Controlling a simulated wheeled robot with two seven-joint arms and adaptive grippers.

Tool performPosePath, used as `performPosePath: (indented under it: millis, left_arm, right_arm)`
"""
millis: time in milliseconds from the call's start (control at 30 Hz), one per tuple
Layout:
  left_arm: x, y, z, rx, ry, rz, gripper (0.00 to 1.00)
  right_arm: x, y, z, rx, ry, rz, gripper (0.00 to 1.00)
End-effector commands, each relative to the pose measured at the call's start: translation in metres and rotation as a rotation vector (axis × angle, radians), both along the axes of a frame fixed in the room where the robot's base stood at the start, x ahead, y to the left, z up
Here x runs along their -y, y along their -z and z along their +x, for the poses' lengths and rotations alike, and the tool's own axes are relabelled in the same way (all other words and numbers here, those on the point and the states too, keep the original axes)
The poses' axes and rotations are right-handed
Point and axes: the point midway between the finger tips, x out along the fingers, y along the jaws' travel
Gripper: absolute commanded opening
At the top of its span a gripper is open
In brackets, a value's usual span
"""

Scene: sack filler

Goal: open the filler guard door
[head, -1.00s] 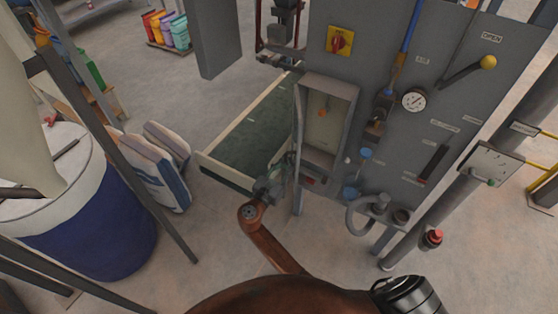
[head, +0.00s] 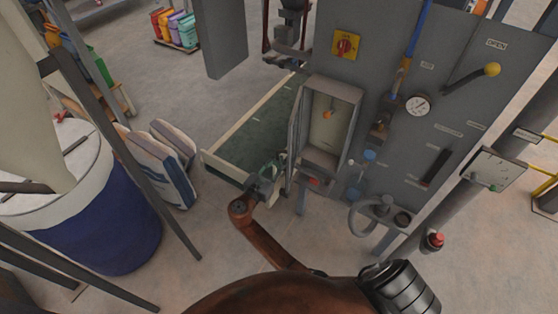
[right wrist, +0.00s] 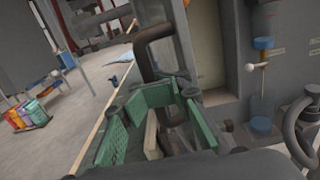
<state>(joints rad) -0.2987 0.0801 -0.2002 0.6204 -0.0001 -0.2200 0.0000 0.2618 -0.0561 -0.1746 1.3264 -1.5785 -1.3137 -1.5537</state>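The filler guard door (head: 295,135) is a grey panel on the left side of the opening in the cabinet. It stands ajar, swung out toward the left, and shows nearly edge-on. Its dark loop handle (right wrist: 143,52) shows in the right wrist view. My right gripper (head: 270,178) is at the door's lower outer side, its green-padded fingers (right wrist: 155,115) around the lower part of the handle. The fingers partly hide their contact with it, but gripper and door move together. My left gripper is not in view.
The grey cabinet (head: 400,60) carries a gauge (head: 418,105), a yellow-knobbed lever (head: 470,76) and a red-yellow switch (head: 345,45). A green conveyor (head: 250,135) runs behind my gripper. White sacks (head: 160,165) and a blue drum (head: 100,225) stand left; open floor lies between.

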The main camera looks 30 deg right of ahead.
Motion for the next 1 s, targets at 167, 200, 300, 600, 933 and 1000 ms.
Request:
performPosePath:
  millis: [167,200,300,600,933,1000]
  left_arm:
    - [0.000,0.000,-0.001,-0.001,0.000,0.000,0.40]
    - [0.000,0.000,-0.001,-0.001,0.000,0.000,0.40]
    - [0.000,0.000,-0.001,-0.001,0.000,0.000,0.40]
    - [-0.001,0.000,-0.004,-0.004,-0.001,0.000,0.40]
    - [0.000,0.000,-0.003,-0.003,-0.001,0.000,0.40]
    - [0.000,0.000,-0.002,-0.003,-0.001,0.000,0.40]
  right_arm:
    - [0.000,0.001,0.000,0.000,-0.001,0.001,0.16]
    - [0.000,0.001,0.000,0.000,-0.001,0.001,0.16]
    - [0.000,0.000,0.000,0.000,-0.001,0.001,0.16]
    - [0.000,0.000,0.000,0.000,-0.001,0.001,0.16]
    - [-0.025,0.001,-0.014,-0.001,-0.002,0.003,0.16]
    - [-0.035,0.001,-0.020,-0.002,-0.001,0.003,0.16]
